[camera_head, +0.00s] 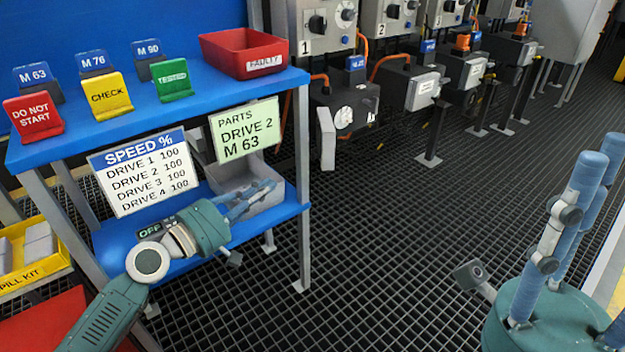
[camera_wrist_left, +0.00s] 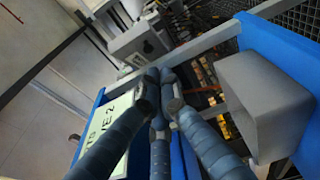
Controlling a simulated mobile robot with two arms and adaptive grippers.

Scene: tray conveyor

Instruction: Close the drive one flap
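The drive one motor (camera_head: 371,99) stands in the back row of the head view, below the control box marked 1 (camera_head: 324,24). Its terminal box (camera_head: 345,113) is open, with a pale face showing. A light grey flap (camera_head: 327,138) stands out at the left side of that box. My left gripper (camera_head: 268,188) is over the blue stand's lower shelf, well short of the flap and pointing right. Its three fingers come together with nothing between them in the left wrist view (camera_wrist_left: 160,88). My right gripper (camera_head: 601,152) points up at the lower right, fingers apart and empty.
The blue stand (camera_head: 215,103) carries signs and a red bin (camera_head: 253,53). A grey bin (camera_head: 245,185) sits on its lower shelf beside my left gripper. A stand leg lies between that gripper and the drive. The dark grid floor (camera_head: 390,220) is clear.

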